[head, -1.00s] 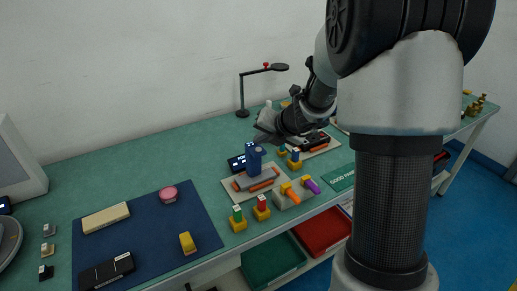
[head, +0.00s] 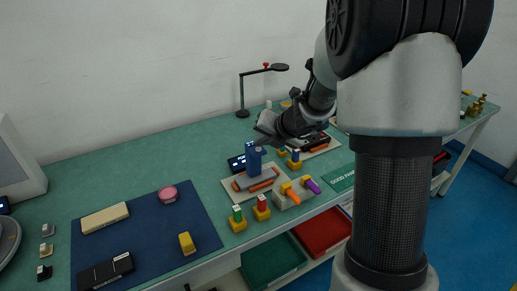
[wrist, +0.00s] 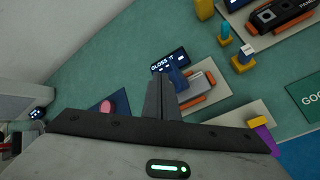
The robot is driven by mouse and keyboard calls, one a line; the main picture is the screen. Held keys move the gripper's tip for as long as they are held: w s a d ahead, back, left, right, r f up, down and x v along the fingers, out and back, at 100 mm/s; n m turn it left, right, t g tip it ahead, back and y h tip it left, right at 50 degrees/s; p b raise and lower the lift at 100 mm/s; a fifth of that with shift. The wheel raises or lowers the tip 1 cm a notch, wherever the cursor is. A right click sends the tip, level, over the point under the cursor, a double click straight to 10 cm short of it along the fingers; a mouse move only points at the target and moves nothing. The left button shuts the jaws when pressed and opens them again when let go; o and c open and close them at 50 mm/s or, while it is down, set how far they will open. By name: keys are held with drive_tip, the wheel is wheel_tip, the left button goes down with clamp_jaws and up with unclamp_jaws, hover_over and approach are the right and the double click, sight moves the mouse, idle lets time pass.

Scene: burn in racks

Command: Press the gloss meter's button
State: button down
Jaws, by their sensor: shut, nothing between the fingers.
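A dark display lettered "GLOSS" (wrist: 168,60) lies on the green bench in the wrist view, and its small dark box (head: 237,163) shows in the head view. Beside it a blue upright device (head: 254,160) stands on a grey block with orange strips; in the wrist view the blue part (wrist: 181,81) is partly behind my fingers. I cannot tell which part is the button. My gripper (wrist: 162,92) is shut and empty, its fingers pointing towards the blue device. In the head view my gripper (head: 264,140) is just above the blue device; contact cannot be told.
Yellow holders with coloured pegs (head: 238,220) stand in front. A similar fixture with a black device (wrist: 278,14) is farther right. A blue mat (head: 150,235) with several items lies left. A lamp stand (head: 242,95) is behind. The back left of the bench is clear.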

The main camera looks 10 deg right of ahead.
sight(261, 152)
drive_tip(key=shift+f+b, duration=0.3)
drive_tip(key=shift+f, duration=0.15)
idle(0.6)
drive_tip(key=shift+r+p, duration=0.8)
drive_tip(key=shift+p, duration=0.1)
wheel_tip(261, 152, up, 5)
drive_tip(key=p, duration=0.5)
